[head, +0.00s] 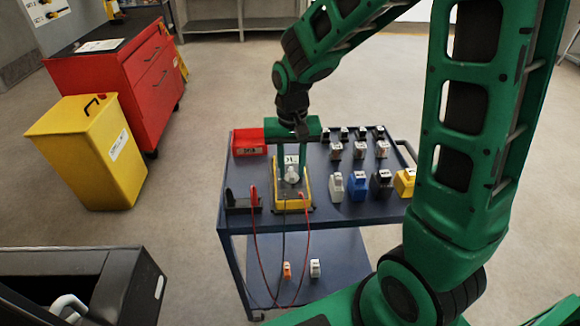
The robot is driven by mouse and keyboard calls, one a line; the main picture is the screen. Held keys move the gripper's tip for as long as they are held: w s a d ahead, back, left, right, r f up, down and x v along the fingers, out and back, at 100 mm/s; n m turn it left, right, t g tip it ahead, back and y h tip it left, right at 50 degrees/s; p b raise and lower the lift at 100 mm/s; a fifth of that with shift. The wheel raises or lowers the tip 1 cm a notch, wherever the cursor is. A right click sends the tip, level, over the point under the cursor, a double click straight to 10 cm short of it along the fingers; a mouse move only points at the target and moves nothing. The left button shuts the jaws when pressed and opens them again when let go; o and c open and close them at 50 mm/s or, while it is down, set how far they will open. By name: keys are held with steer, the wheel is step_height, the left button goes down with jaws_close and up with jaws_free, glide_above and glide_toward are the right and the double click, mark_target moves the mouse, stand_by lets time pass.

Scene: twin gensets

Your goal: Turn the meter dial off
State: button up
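The meter (305,204) has a yellow casing and sits on the blue cart's top, towards its left side. A pale round dial (291,174) shows on its face, but its pointer setting is too small to read. A red lead and a dark lead run from the meter area down past the cart's front edge. My gripper (292,150) points down just above and behind the dial, over the meter's far end. Its fingers are small and blend with the meter, so I cannot tell whether they are apart or touch it.
The blue cart (340,212) also carries a red bin (249,142), a black holder (243,203) and several small labelled items on the right. A yellow bin (90,150) and red cabinet (135,85) stand left. Two small items lie on the lower shelf.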

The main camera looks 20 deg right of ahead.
jaws_close()
steer(key=shift+n, duration=0.3)
steer(key=n, duration=1.1)
steer(key=shift+n, duration=0.3)
steer(key=n, duration=0.5)
steer(key=shift+n, duration=0.3)
stand_by(0.4)
